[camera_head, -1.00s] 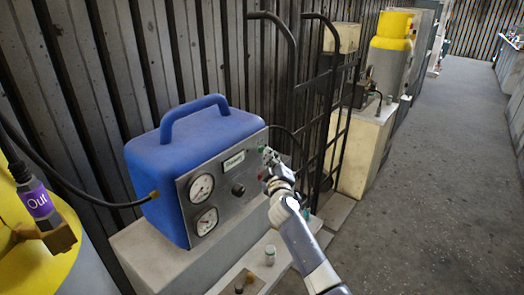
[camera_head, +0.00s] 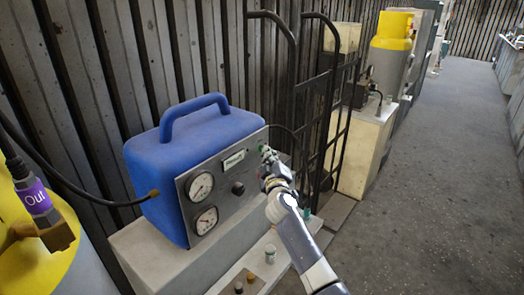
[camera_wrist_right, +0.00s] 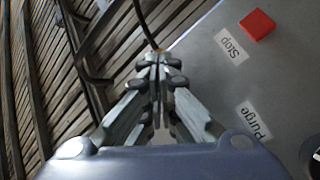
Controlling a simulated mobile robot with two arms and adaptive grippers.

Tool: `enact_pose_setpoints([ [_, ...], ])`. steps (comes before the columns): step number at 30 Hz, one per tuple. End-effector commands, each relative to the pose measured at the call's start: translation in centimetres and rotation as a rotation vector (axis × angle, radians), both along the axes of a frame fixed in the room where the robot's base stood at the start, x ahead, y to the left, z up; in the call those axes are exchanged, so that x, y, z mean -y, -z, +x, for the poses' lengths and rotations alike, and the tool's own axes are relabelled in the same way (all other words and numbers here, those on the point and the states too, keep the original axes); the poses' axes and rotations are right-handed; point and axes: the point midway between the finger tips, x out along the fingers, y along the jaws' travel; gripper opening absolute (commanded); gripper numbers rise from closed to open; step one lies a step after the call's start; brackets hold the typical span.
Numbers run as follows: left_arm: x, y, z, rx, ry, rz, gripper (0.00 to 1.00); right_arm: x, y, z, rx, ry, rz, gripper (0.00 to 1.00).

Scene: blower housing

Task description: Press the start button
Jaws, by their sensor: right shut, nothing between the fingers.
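The blue machine (camera_head: 195,135) has a grey front panel (camera_head: 222,203) with two gauges, a dark knob and a white label. My right gripper (camera_head: 266,154) is shut and empty at the panel's upper right corner. A small green spot shows by its fingertips; I cannot tell whether it is the start button or whether the fingers touch it. In the wrist view the shut fingers (camera_wrist_right: 158,58) point past the panel's edge. A red button (camera_wrist_right: 257,24) sits beside a "Stop" label (camera_wrist_right: 231,45), with a "Purge" label (camera_wrist_right: 254,121) lower down. My left gripper is out of view.
A black hand truck (camera_head: 298,100) stands just behind the machine. A yellow cylinder with a purple "Out" tag (camera_head: 37,203) is at the lower left, with a black hose to the machine. A small cup (camera_head: 270,254) stands on the ledge below. The floor at right is clear.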

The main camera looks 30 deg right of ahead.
Motion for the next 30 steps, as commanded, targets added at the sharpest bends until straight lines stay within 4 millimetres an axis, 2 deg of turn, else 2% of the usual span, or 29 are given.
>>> enact_pose_setpoints([
  [15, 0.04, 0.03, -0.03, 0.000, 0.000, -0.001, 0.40, -0.06, -0.03, 0.09, 0.000, -0.001, 0.001, 0.00],
  [30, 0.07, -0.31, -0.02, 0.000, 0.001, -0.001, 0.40, 0.33, -0.01, -0.85, 0.000, 0.000, 0.001, 0.00],
])
